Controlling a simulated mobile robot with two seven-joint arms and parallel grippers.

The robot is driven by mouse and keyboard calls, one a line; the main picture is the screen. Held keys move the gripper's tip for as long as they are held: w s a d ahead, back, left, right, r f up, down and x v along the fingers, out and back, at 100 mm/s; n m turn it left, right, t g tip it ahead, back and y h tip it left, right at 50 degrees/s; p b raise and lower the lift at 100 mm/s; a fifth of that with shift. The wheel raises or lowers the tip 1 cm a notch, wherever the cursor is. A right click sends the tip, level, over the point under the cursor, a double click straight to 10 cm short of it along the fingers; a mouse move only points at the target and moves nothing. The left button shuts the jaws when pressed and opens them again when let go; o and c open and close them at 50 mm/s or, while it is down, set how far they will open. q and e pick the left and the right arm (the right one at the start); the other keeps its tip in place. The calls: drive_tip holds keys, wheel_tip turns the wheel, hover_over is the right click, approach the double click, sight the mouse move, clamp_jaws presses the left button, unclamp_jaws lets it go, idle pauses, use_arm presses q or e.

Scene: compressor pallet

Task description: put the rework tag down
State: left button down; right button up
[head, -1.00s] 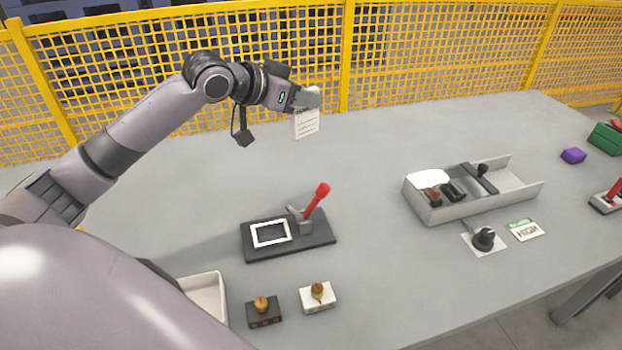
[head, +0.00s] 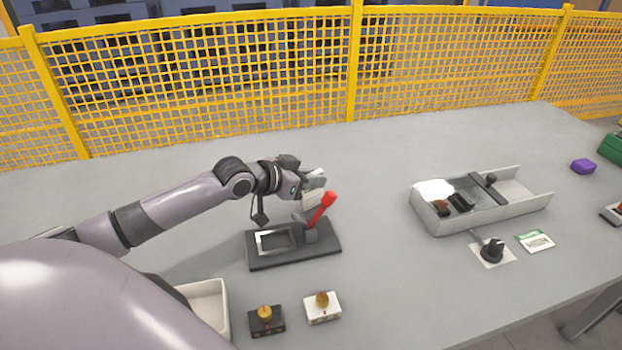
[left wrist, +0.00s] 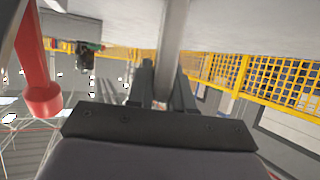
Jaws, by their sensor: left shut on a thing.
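The rework tag (head: 311,200) is a small white card. My left gripper (head: 315,179) is shut on it, and the tag hangs below the jaws, partly hidden behind the red lever. The gripper is above the back of the black fixture (head: 262,262), close to its red lever (head: 322,210). In the left wrist view the dark fingers (left wrist: 162,88) show, and the red lever (left wrist: 40,75) stands close at the left. I cannot tell whether the tag touches the lever. My right gripper is in neither view.
A white tray (head: 207,300) and two small blocks, black (head: 266,320) and white (head: 322,308), stand in front. A grey open housing (head: 435,218), a black knob (head: 492,250) and a green-and-white card (head: 535,241) lie right. Yellow mesh fencing (head: 220,80) runs behind. The table's back middle is clear.

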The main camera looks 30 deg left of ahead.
use_arm(q)
drive_tip(key=shift+f, duration=0.2)
drive_tip(key=c, duration=1)
unclamp_jaws()
drive_tip(key=shift+r, duration=0.15)
drive_tip(key=shift+s, duration=0.1)
drive_tip(key=shift+p+v, duration=0.8)
drive_tip(key=shift+v, duration=5.1)
